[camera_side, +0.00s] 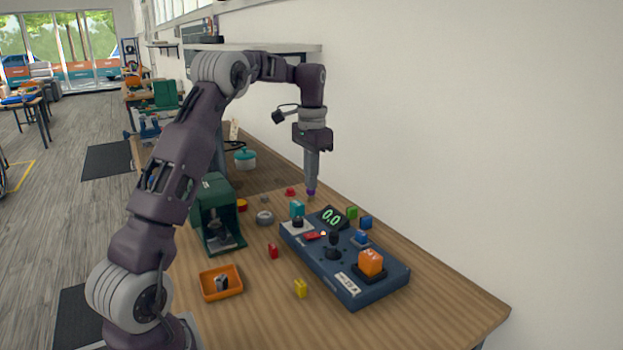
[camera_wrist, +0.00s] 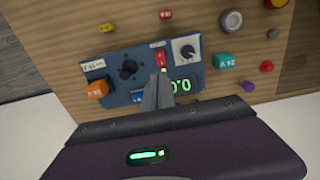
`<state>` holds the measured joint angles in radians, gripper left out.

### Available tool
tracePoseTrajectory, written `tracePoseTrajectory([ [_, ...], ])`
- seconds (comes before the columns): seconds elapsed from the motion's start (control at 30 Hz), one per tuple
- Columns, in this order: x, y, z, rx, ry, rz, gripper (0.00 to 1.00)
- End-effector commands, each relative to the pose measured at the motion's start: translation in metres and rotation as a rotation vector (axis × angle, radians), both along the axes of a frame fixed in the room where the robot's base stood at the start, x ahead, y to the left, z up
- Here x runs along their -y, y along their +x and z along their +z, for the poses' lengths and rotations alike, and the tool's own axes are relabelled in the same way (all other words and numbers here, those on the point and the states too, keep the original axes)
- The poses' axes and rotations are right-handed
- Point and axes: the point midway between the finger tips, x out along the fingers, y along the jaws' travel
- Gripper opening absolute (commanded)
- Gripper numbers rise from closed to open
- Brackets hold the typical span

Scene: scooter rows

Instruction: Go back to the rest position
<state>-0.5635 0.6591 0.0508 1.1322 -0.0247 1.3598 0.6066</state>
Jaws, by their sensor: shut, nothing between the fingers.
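My gripper (camera_side: 311,178) hangs pointing down above the far part of the wooden table (camera_side: 445,300), beyond the control panel. Its fingers are together with nothing between them; they also show closed in the wrist view (camera_wrist: 158,92). A small purple piece (camera_side: 311,192) appears right under the fingertips in the side view, but in the wrist view the purple piece (camera_wrist: 249,86) lies on the table, apart from the fingers. The dark blue control panel (camera_side: 385,287) has a black joystick (camera_side: 334,244), a knob and a display (camera_side: 332,217) reading 0.0. The fingers partly cover the panel in the wrist view.
An orange block (camera_side: 371,262) sits on the panel's near end. A teal block (camera_side: 297,208), green block (camera_side: 352,213) and blue block (camera_side: 366,222) are around it. A green machine (camera_side: 214,205) and an orange tray (camera_side: 207,292) stand left. A wall borders the right; a shelf (camera_side: 270,47) is behind.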

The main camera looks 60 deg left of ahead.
Motion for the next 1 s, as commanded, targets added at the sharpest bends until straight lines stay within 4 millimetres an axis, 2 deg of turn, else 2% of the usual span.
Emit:
tracePoseTrajectory([
  [0.17, 0.001, 0.000, 0.001, 0.002, 0.001, 0.000, 0.00],
  [0.27, 0.022, -0.005, 0.020, 0.029, 0.014, -0.002, 0.00],
  [0.37, 0.077, -0.026, 0.060, 0.098, 0.040, -0.006, 0.00],
  [0.43, 0.123, -0.055, 0.085, 0.161, 0.054, -0.006, 0.00],
  [0.53, 0.183, -0.111, 0.104, 0.260, 0.062, -0.006, 0.00],
  [0.63, 0.229, -0.173, 0.100, 0.357, 0.051, -0.009, 0.00],
  [0.7, 0.249, -0.210, 0.089, 0.415, 0.036, -0.010, 0.00],
  [0.8, 0.264, -0.247, 0.069, 0.471, 0.015, -0.006, 0.00],
  [0.9, 0.269, -0.265, 0.057, 0.499, 0.002, -0.004, 0.00],
  [1.0, 0.270, -0.269, 0.053, 0.505, -0.002, -0.003, 0.00],
])
